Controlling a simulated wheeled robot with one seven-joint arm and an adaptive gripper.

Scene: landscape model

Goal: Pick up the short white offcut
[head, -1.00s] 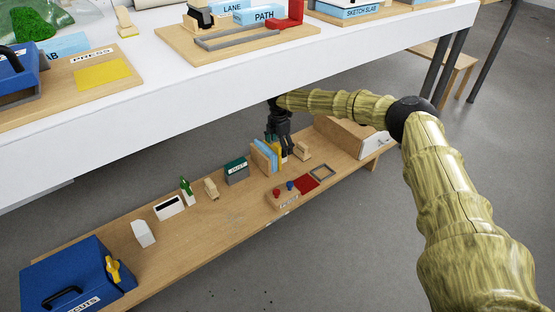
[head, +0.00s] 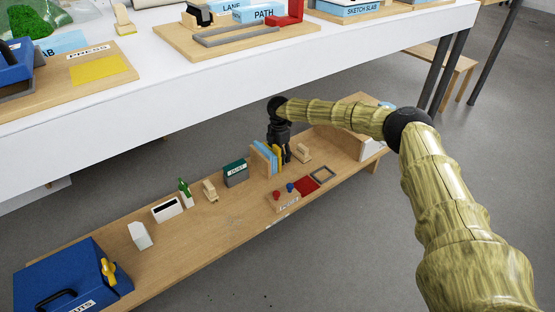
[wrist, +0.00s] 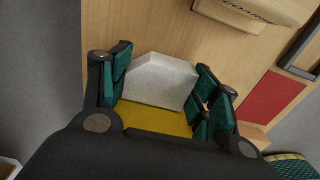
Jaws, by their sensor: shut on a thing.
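In the wrist view a short white offcut (wrist: 160,82) with sloped upper corners sits between the two dark green finger pads of my gripper (wrist: 162,88). The pads meet it on both sides. A yellow slab (wrist: 155,118) shows just below it in that view, partly hidden by my gripper's dark body. In the head view my gripper (head: 280,155) points down at the shelf, beside upright blue slabs (head: 264,157) and the yellow slab (head: 277,154). The offcut cannot be made out there. Whether it is clear of the shelf cannot be told.
The white tabletop (head: 230,78) overhangs the wooden shelf (head: 240,218). A dark green box (head: 235,172), another white block (head: 140,235) and a blue bin (head: 70,278) stand left.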

